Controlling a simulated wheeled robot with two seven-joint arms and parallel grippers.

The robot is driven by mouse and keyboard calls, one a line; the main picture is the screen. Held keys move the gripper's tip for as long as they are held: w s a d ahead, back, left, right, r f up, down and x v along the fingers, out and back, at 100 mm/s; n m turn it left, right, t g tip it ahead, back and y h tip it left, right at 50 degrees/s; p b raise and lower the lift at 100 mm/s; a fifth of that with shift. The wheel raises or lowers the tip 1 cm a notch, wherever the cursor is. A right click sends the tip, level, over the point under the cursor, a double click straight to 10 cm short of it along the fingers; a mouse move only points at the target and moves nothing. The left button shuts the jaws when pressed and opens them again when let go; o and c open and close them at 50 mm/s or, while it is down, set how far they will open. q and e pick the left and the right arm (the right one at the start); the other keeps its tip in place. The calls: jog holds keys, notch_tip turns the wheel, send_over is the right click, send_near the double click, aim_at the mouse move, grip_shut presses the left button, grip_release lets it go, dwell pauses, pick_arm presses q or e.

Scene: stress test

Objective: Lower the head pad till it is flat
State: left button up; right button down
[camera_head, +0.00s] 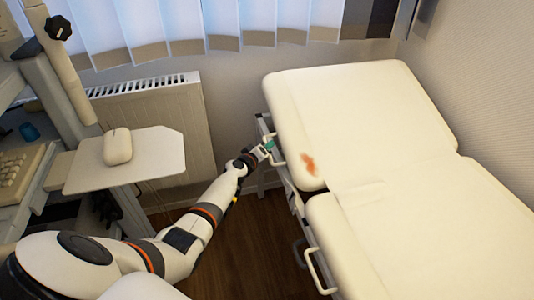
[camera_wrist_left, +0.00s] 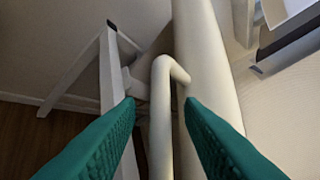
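The cream head pad (camera_head: 350,115) is the upper section of the couch and has an orange-brown stain near its lower left corner. I cannot tell its exact tilt. My left gripper (camera_head: 268,148) is at the couch's left side, beside the head pad's edge. In the left wrist view its two teal fingers (camera_wrist_left: 160,104) are spread apart. A white bent handle (camera_wrist_left: 160,125) stands between them, with gaps visible on both sides. My right gripper is in neither view.
The main pad (camera_head: 410,235) adjoins the head pad. Another white handle (camera_head: 319,272) is lower on the couch's side. A small side table (camera_head: 150,160) bearing a white mouse (camera_head: 117,147), and a radiator (camera_head: 155,112), stand left. Dark floor (camera_head: 250,240) shows between arm and couch.

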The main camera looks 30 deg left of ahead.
pick_arm(q)
jog(key=shift+w+f, duration=0.15)
jog(key=shift+w, duration=0.4)
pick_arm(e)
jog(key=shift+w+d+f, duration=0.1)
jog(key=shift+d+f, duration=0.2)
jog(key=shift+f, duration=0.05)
pick_arm(q)
grip_shut()
